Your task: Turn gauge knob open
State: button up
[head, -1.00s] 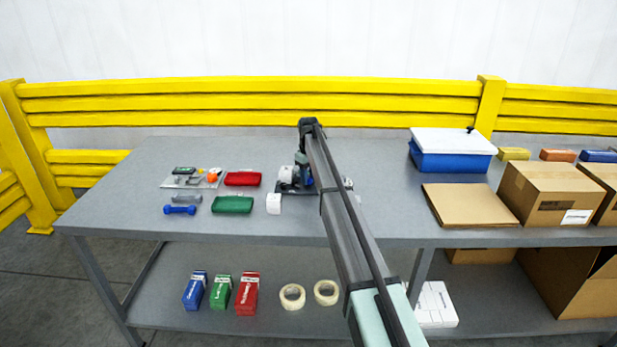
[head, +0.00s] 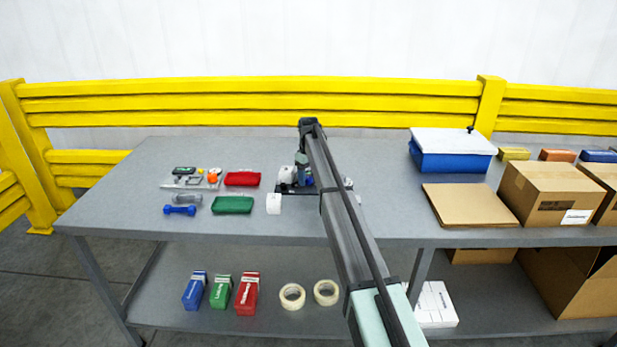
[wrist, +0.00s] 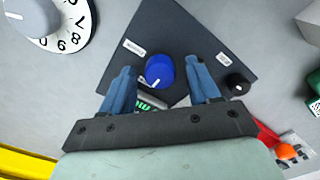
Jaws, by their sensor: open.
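In the wrist view a blue round knob (wrist: 159,70) with a white pointer mark sits on a dark panel (wrist: 168,30). My gripper (wrist: 160,78) is open, with one blue finger on each side of the knob and a gap on both sides. A white dial knob with numbers (wrist: 47,20) is at the upper left, and a small black knob (wrist: 238,83) is right of the right finger. White labels and a green marking are on the panel. In the head view the device (head: 290,188) is mostly hidden behind my arm.
A red case (head: 242,179), a green case (head: 232,205) and a blue dumbbell (head: 180,210) lie left of the device. A blue bin with a white lid (head: 450,162) and cardboard boxes (head: 552,190) stand on the right. A yellow rail (head: 250,105) runs behind the table.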

aim_at(308, 178)
notch_tip(308, 178, up, 14)
dwell(0.7)
jog(key=shift+f, duration=0.1)
